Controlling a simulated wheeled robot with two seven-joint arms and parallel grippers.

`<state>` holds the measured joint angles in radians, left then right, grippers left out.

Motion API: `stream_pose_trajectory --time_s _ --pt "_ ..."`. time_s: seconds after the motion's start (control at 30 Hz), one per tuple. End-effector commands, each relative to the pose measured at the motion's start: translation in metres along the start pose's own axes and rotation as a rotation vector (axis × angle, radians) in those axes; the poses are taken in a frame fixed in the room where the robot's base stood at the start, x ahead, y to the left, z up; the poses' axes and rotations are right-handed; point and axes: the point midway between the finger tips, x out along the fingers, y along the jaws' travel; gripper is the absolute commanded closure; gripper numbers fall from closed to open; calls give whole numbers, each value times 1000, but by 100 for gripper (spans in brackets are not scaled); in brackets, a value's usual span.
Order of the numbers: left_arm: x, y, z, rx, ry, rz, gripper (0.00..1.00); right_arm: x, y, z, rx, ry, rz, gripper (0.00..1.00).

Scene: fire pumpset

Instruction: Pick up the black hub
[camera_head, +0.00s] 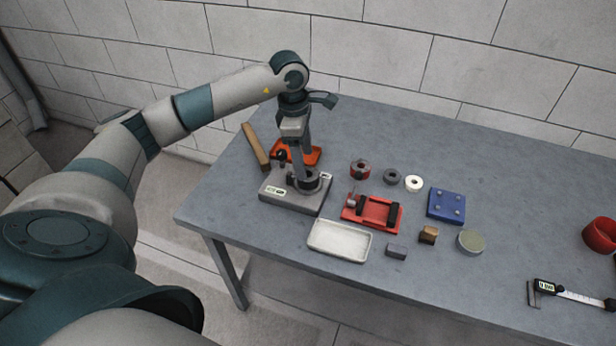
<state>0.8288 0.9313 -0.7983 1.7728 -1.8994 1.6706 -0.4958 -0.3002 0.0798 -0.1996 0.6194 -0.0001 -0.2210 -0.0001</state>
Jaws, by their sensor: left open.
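A dark, round, hub-like part (311,186) with an opening in its top sits on the grey block fixture (283,198) at the left of the table. I take it for the black hub. My left gripper (302,178) points straight down over it, with its fingers open at the part's top. The fingers cover part of it, and I cannot tell whether they touch it. A dark grey ring (392,177) lies on the table further right. My right gripper is out of view.
A red tray (310,157) and wooden bar (256,147) lie behind the fixture. A red fixture (371,219), white tray (339,246), white ring (414,183), blue plate (446,206) and calipers (570,294) lie rightward. The table's back right is clear.

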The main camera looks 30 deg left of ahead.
Motion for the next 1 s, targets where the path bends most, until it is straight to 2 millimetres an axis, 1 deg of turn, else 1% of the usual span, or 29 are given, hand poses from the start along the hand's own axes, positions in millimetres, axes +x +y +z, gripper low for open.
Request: stream_pose_trajectory --time_s 0.17,0.27,0.37,0.5,0.6,0.7,1.0 --pt "0 0 0 0 0 0 36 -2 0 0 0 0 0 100" --pt "5 0 1 0 1 -2 36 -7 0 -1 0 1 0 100" --pt "13 -2 2 0 1 -4 36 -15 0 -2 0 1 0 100" --pt "30 -2 4 -1 1 -3 36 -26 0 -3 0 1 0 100" --pt "42 -1 3 -1 1 -3 36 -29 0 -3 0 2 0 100" --pt "50 -1 3 0 1 -1 36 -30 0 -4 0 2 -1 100" --pt "52 -1 3 0 1 0 36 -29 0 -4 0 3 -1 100"
